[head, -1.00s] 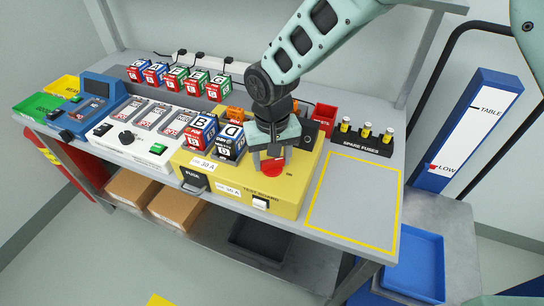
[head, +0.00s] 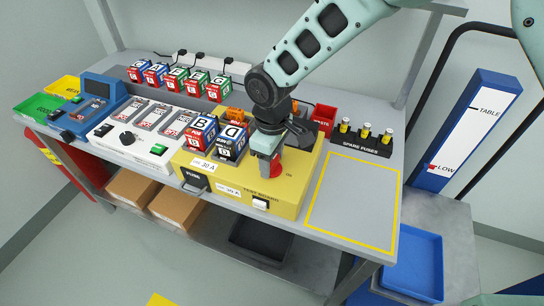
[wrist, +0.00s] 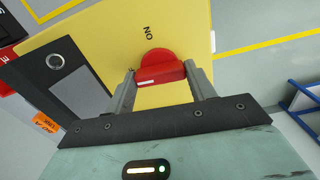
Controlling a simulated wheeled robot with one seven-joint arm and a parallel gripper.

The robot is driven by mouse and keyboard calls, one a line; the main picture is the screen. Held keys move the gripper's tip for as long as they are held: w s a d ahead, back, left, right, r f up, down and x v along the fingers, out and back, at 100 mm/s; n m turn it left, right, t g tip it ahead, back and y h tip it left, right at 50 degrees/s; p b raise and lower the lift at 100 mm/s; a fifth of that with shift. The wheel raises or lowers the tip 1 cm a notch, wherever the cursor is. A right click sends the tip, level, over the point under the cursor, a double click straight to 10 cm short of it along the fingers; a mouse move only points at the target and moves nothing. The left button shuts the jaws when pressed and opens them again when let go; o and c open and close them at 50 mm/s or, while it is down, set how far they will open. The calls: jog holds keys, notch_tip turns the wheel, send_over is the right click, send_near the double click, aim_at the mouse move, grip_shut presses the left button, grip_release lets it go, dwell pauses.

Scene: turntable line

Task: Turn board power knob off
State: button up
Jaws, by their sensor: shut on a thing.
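The yellow test board (head: 295,200) stands on the bench. Its red power knob (wrist: 160,67) shows between my fingers in the wrist view, with a white mark on its bar and the label "ON" beside it. In the head view the knob (head: 277,172) is partly hidden by my gripper. My gripper (wrist: 160,88) is shut on the knob's bar, one finger at each end. The gripper (head: 270,165) points down at the board in the head view.
Blocks B and D (head: 231,142) stand on the board just left of my gripper. A fuse rack (head: 364,138) and a red bin (head: 324,116) stand behind right. The yellow-outlined area (head: 352,205) right of the board is empty.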

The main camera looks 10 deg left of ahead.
jog(key=shift+r+n, duration=0.1)
jog(key=shift+n, duration=0.5)
jog(key=o, duration=1)
notch_tip(320, 180, up, 17)
jog(key=shift+r+b, duration=0.2)
jog(key=shift+b, duration=0.85)
jog(key=shift+s, duration=0.1)
